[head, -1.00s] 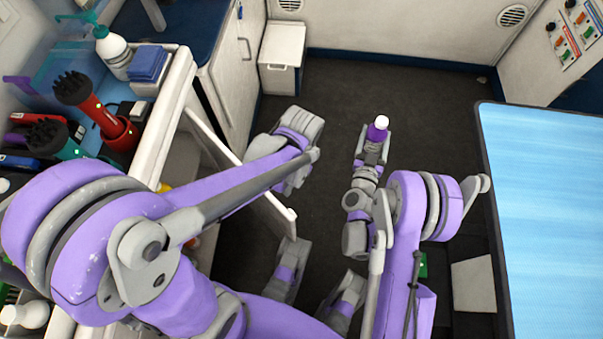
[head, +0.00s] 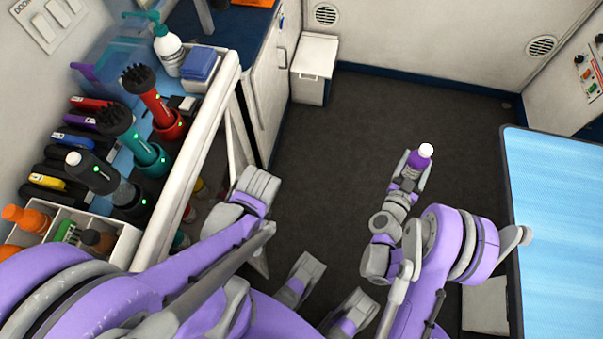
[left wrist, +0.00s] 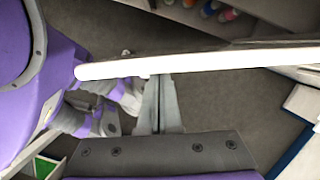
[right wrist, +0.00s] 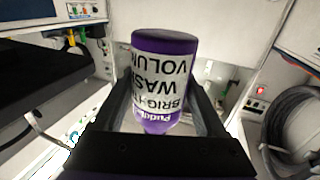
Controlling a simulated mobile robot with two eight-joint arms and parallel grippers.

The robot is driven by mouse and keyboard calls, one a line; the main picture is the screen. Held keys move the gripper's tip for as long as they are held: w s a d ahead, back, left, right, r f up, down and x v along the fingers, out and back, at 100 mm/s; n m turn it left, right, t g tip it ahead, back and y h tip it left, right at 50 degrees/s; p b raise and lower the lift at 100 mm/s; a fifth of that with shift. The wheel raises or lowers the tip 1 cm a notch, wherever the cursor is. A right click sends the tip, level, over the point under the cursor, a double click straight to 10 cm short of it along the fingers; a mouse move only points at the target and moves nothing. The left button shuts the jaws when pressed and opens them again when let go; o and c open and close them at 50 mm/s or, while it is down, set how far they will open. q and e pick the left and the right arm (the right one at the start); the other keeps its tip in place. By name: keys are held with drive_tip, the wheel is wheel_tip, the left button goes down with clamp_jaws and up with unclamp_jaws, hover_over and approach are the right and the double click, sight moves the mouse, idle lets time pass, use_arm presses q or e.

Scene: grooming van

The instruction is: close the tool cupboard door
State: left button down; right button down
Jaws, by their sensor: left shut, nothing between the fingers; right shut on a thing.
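The tool cupboard door (head: 239,132) is a pale panel standing partly open at the front of the tool cupboard (head: 191,160). Its lower part is behind my left arm. In the left wrist view its white edge (left wrist: 170,66) crosses the picture. My left gripper (head: 262,180) is shut and empty on the aisle side of the door. Its fingers (left wrist: 158,100) reach the door's edge in the left wrist view; contact is hard to tell. My right gripper (head: 416,165) is shut on a purple bottle (head: 419,160) with a white cap, also in the right wrist view (right wrist: 162,75), away from the door.
Clippers, brushes and bottles crowd the cupboard top, with a pump bottle (head: 168,50) at the back. A white bin (head: 314,68) stands by the far wall. A blue-topped table (head: 560,220) is at the right. The dark floor (head: 350,140) between is clear.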

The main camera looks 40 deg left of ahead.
use_arm(q)
drive_tip(key=shift+s+a, duration=0.9)
drive_tip(key=shift+s, duration=0.2)
drive_tip(key=shift+s+a, duration=0.85)
drive_tip(key=shift+s, duration=0.2)
drive_tip(key=shift+w+d, duration=0.1)
